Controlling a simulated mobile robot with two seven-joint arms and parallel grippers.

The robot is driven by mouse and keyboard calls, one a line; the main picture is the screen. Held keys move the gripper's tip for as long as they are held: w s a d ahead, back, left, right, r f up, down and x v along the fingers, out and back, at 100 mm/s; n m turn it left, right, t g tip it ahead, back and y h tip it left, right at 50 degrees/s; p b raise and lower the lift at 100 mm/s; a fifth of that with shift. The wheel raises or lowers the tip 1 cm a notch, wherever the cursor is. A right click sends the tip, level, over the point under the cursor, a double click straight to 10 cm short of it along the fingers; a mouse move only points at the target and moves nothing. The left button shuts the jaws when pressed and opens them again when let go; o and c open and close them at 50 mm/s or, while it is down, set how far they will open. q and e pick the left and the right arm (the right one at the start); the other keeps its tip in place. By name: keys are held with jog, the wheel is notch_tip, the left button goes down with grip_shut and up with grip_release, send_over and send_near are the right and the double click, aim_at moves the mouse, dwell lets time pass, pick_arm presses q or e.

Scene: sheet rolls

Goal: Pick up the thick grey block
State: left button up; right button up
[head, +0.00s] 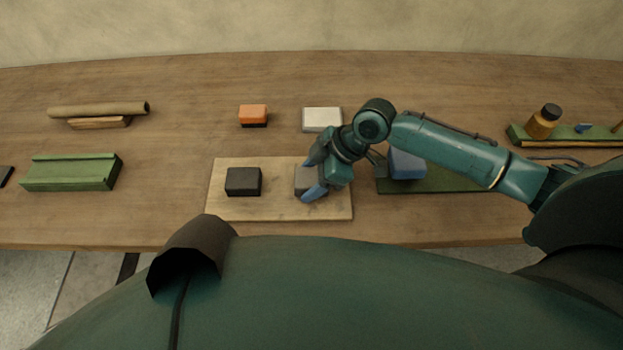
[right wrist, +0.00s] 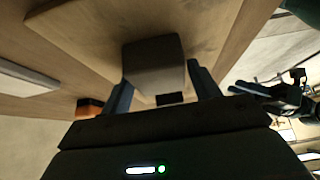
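The grey block (head: 306,180) sits on the right part of a pale wooden board (head: 275,208). My right gripper (head: 312,178) is at it, one blue finger on its far side and one on its near side. In the right wrist view the grey block (right wrist: 153,65) fills the space between the fingers (right wrist: 160,80). Whether both fingers press on it cannot be told. A dark block (head: 243,181) sits on the board's left part, apart from the gripper. My left gripper is not in view.
A white block (head: 322,118) and an orange-and-black block (head: 253,115) stand behind the board. A blue block (head: 407,164) on a green mat (head: 450,181) lies just right, under my arm.

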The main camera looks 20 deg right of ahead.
jog(key=c, duration=0.8)
jog(key=shift+r, duration=0.1)
